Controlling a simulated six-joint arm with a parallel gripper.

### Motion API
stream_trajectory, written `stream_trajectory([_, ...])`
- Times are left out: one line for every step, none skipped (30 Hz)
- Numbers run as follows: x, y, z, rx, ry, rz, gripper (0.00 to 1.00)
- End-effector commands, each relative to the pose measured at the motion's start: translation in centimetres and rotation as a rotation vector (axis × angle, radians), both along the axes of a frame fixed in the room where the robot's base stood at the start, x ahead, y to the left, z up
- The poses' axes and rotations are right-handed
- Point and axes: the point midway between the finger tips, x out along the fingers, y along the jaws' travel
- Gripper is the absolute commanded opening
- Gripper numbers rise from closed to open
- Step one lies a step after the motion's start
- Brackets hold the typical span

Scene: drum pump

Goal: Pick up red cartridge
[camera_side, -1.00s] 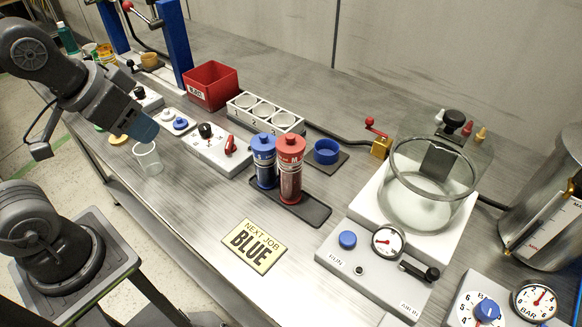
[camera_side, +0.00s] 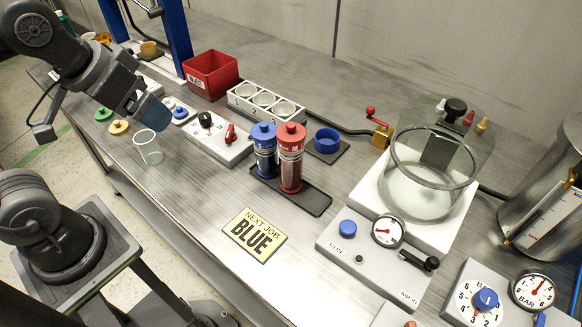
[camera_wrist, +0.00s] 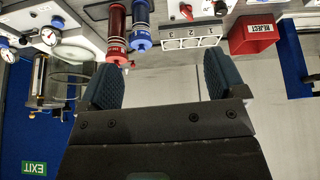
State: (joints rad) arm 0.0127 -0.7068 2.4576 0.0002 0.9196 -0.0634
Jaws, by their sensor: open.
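The red cartridge (camera_side: 290,158) stands upright in a black tray (camera_side: 312,201), close beside the blue cartridge (camera_side: 264,150). Both have capped tops and windowed sides. My gripper (camera_side: 153,113) is up at the left, well away from the cartridges, near a clear cup (camera_side: 148,147). In the wrist view my gripper (camera_wrist: 160,85) shows two blue padded fingers spread wide with nothing between them. The red cartridge (camera_wrist: 117,32) and blue cartridge (camera_wrist: 141,25) appear upside down beyond the fingers there.
A sign (camera_side: 254,235) reads "NEXT JOB BLUE". A white three-hole rack (camera_side: 265,100), a red reject bin (camera_side: 210,75) and a blue ring cup (camera_side: 327,140) stand behind the cartridges. A glass chamber (camera_side: 432,175) is at right. The bench front is mostly clear.

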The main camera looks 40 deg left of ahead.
Motion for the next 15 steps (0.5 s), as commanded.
stream_trajectory([0.8,-0.3,0.5,-0.022,0.021,0.031,0.9])
stream_trajectory([1.4,-0.6,0.9,-0.04,0.036,0.06,0.9])
stream_trajectory([2.3,-0.9,1.4,-0.066,0.06,0.106,0.9])
stream_trajectory([3.1,-1.3,1.9,-0.087,0.079,0.145,0.9])
stream_trajectory([4.0,-1.7,2.2,-0.108,0.102,0.187,0.9])
stream_trajectory([5.1,-2.2,2.7,-0.135,0.131,0.247,0.9])
stream_trajectory([6.0,-2.7,3.0,-0.153,0.154,0.292,0.9])
stream_trajectory([6.9,-3.2,3.2,-0.17,0.175,0.339,0.9])
stream_trajectory([8.1,-3.8,3.4,-0.19,0.203,0.401,0.9])
stream_trajectory([9.0,-4.4,3.5,-0.205,0.224,0.449,0.9])
stream_trajectory([9.9,-4.9,3.6,-0.216,0.244,0.497,0.9])
stream_trajectory([11.1,-5.7,3.6,-0.23,0.271,0.562,0.9])
stream_trajectory([12.0,-6.3,3.5,-0.239,0.29,0.613,0.9])
stream_trajectory([12.8,-7.0,3.4,-0.245,0.309,0.661,0.9])
stream_trajectory([13.9,-7.8,3.2,-0.254,0.331,0.725,0.9])
